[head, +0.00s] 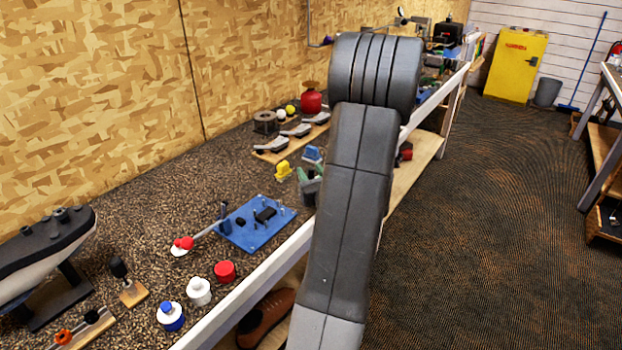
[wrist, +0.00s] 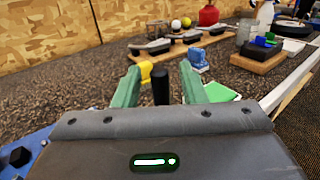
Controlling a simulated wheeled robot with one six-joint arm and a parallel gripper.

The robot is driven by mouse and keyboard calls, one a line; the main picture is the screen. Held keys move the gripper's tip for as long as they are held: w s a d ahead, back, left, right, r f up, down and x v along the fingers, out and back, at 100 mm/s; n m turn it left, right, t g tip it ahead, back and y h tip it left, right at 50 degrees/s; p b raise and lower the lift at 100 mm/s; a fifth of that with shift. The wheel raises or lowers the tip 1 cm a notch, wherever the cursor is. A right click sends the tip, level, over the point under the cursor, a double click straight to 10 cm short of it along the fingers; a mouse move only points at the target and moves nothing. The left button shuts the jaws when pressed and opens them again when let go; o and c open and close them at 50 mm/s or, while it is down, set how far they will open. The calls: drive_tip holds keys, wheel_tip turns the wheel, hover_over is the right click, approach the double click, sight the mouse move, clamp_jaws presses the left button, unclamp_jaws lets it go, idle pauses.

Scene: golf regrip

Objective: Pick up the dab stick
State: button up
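My gripper (wrist: 160,72) has two green fingers, spread apart, and points along the bench in the wrist view. A dark upright cylinder (wrist: 160,88) stands between the fingers, with a visible gap on each side. It may be the dab stick, but I cannot tell for sure; its lower end is hidden by the gripper body. In the head view my gripper (head: 309,176) is low over the bench's front edge, largely hidden by my arm, and I cannot make out the cylinder clearly there.
A blue board (head: 255,226) with black parts lies nearer on the bench. Red (head: 225,271), white (head: 199,291) and blue-and-white (head: 171,317) containers stand near the front edge. A yellow object (wrist: 146,72) and a blue object (wrist: 198,59) are just beyond the fingers.

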drive_tip(key=shift+w, duration=0.2)
clamp_jaws()
drive_tip(key=shift+r, duration=0.1)
